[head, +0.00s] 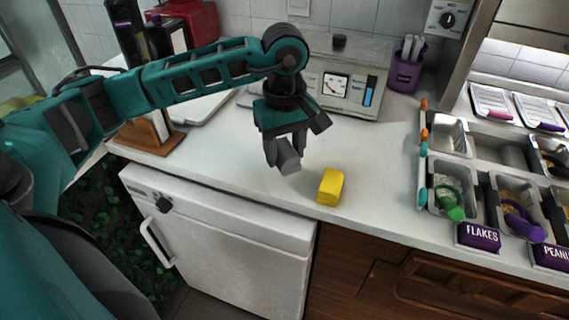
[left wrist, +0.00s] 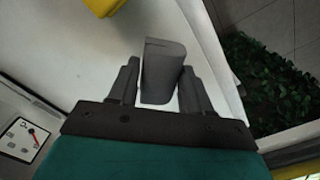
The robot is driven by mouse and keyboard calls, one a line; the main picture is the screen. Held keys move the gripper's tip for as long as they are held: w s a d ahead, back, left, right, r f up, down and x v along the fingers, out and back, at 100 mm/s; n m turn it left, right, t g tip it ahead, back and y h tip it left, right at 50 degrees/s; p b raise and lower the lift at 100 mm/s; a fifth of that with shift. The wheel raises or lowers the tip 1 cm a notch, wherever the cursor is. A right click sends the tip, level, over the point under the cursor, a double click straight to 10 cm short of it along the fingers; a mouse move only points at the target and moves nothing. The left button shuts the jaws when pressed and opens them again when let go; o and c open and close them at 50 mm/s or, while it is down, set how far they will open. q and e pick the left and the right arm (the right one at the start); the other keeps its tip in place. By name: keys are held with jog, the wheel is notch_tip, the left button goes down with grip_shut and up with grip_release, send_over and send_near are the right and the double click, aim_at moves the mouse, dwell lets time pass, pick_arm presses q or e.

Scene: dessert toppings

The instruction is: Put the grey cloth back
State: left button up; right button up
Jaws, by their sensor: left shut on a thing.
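The grey cloth (head: 289,161) is a small folded grey block between the fingertips of my left gripper (head: 284,150) in the head view. In the left wrist view the cloth (left wrist: 161,72) stands out beyond the fingers of the left gripper (left wrist: 158,88). The gripper is shut on it and points down over the counter. I cannot tell exactly how high above the counter it is. A yellow block (head: 330,187), perhaps another folded cloth, lies on the counter to the right of it. My right gripper is not in view.
The white counter (head: 250,190) is clear around the yellow block. A scale-like appliance (head: 345,85) and a purple cup (head: 405,72) stand behind. Topping bins (head: 450,190) with purple labels are at the right. A white fridge (head: 220,245) is below the counter.

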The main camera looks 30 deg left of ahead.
aim_at(285, 162)
pick_arm(q)
jog(key=shift+f, duration=2.1)
jog(key=shift+f+b, duration=0.2)
jog(key=shift+b, duration=0.1)
jog(key=o, duration=0.9)
jog(key=shift+o, duration=0.2)
jog(key=shift+r, duration=0.1)
jog(key=shift+r+p, duration=0.3)
jog(key=shift+r, duration=0.1)
notch_tip(285, 162, up, 12)
jog(key=shift+f, duration=0.25)
